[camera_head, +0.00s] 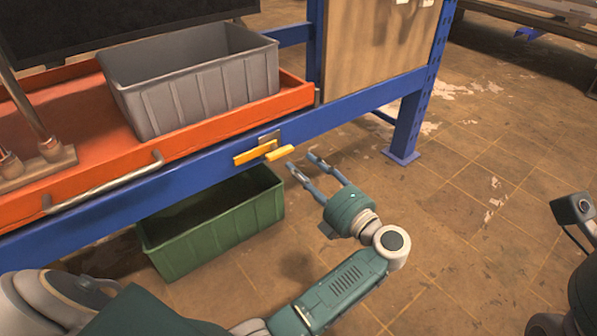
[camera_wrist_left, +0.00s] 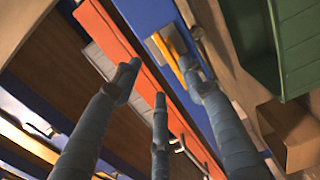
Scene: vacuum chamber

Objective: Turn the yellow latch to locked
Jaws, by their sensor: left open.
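The yellow latch (camera_head: 254,154) is on the blue front beam of the rack, with a small grey plate (camera_head: 269,137) behind it. One yellow piece lies along the beam and another yellow piece (camera_head: 279,153) sticks out at its right. My left gripper (camera_head: 301,161) is open and empty, its fingers pointing at the latch from the right, seemingly just short of it. In the left wrist view the latch (camera_wrist_left: 168,56) shows beyond the spread fingers, close to the tip of the right finger. Contact cannot be told. My right gripper's fingers are not in view.
An orange tray (camera_head: 225,127) with a metal handle (camera_head: 105,186) holds a grey bin (camera_head: 205,98) above the beam. A green crate (camera_head: 215,228) stands below on the floor. A blue rack post (camera_head: 410,120) stands at the right. The tiled floor (camera_head: 470,210) right of the gripper is clear.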

